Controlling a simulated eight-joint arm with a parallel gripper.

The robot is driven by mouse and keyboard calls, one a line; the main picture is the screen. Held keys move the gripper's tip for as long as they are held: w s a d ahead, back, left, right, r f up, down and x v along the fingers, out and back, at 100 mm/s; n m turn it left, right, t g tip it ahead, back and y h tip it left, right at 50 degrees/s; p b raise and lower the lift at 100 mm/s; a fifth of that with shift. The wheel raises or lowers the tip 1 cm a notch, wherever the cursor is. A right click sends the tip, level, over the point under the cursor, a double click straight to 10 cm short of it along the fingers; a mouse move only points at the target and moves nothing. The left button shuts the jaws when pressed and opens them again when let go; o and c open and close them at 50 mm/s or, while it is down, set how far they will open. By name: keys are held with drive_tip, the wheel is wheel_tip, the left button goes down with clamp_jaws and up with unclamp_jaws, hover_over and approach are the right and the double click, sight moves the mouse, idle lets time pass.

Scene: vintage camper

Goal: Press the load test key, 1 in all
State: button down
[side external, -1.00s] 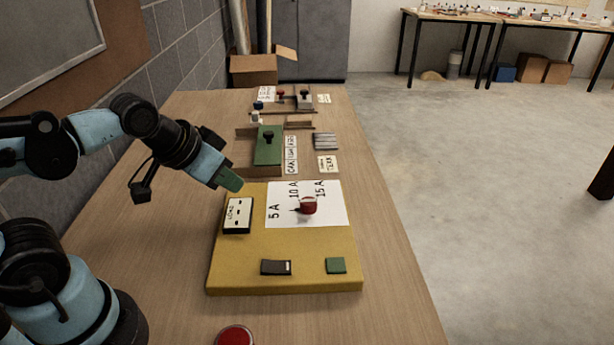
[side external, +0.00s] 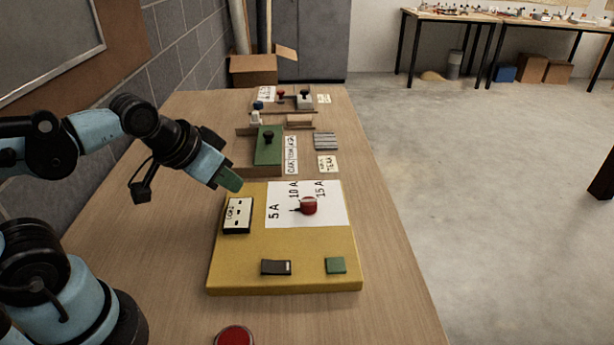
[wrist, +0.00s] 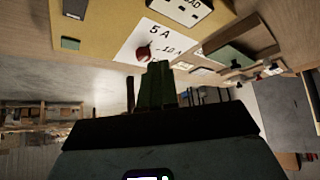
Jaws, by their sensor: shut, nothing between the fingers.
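A yellow board (side external: 285,288) lies on the bench. On it, a white box labelled LOAD (side external: 238,215) with small dark marks stands at the back left. It also shows in the wrist view (wrist: 182,10). A black rocker switch (side external: 276,267) is at the front middle and a flat green square key (side external: 335,265) at the front right. I cannot read which one is marked load test. A red knob (side external: 308,206) with a pointer sits on a white card reading 5 A, 10 A, 15 A. My gripper (side external: 231,183), with green fingers (wrist: 160,85), is shut and empty, above the board's back-left corner.
Behind the board are a green panel with a black knob (side external: 268,148), word cards (side external: 291,155), a grey ribbed block (side external: 325,141) and small levers. A red round button (side external: 234,337) is at the front edge of view. The bench right of the board is clear.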

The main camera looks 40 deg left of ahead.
idle(0.7)
drive_tip(key=n+h, duration=0.2)
drive_tip(key=h, duration=0.3)
hover_over(330, 265)
drive_tip(key=shift+f+t, duration=0.25)
drive_tip(key=shift+t, duration=0.05)
drive_tip(key=shift+f, duration=4.2)
drive_tip(key=shift+f, duration=0.15)
drive_tip(key=shift+f, duration=0.3)
